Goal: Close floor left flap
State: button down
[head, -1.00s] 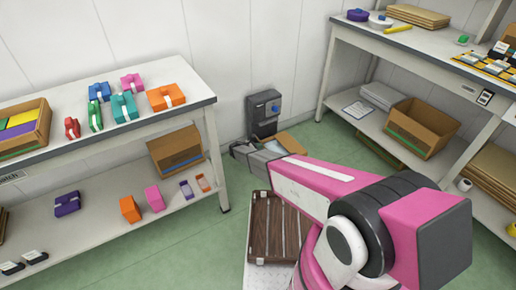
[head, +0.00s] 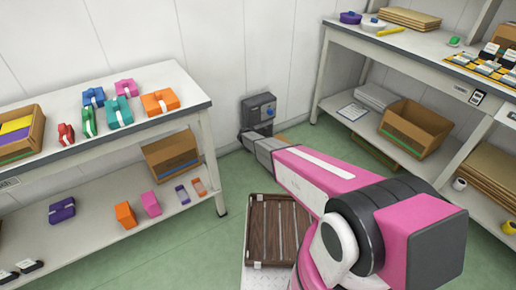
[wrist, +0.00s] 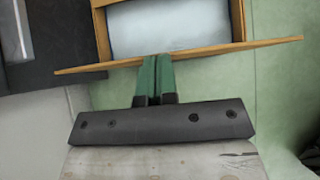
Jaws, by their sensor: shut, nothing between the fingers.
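An open cardboard box stands on the floor; in the wrist view its tan rim (wrist: 238,20) surrounds a pale inside. A thin tan flap (wrist: 90,67) crosses the view nearly edge-on, along the near side of the box. My gripper (wrist: 153,60) has its green fingers shut together and empty, with their tips at this flap's edge; I cannot tell whether they touch it. In the head view only a sliver of the cardboard (head: 285,140) shows behind my arm. The gripper's fingers are hidden there, and most of the box is too.
A dark grey machine (head: 258,108) stands against the wall by the box; its dark body (wrist: 40,45) shows in the wrist view. A white table (head: 206,103) is at left, a workbench (head: 420,62) at right. A brown slatted pallet (head: 275,232) lies in front. Green floor is free between.

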jog(key=shift+w+d+f+g+y, duration=1.3)
jog(key=shift+w+d+g+y, duration=0.1)
jog(key=shift+d+y, duration=0.65)
jog(key=shift+w+d+f+g+y, duration=1.35)
jog(key=shift+d+y, duration=0.55)
jog(key=shift+y, duration=0.25)
jog(key=shift+w+d+f+g+y, duration=1.3)
jog(key=shift+d+g+y, duration=0.15)
jog(key=shift+d+y, duration=0.6)
jog(key=shift+r, duration=0.15)
jog(key=shift+r, duration=0.75)
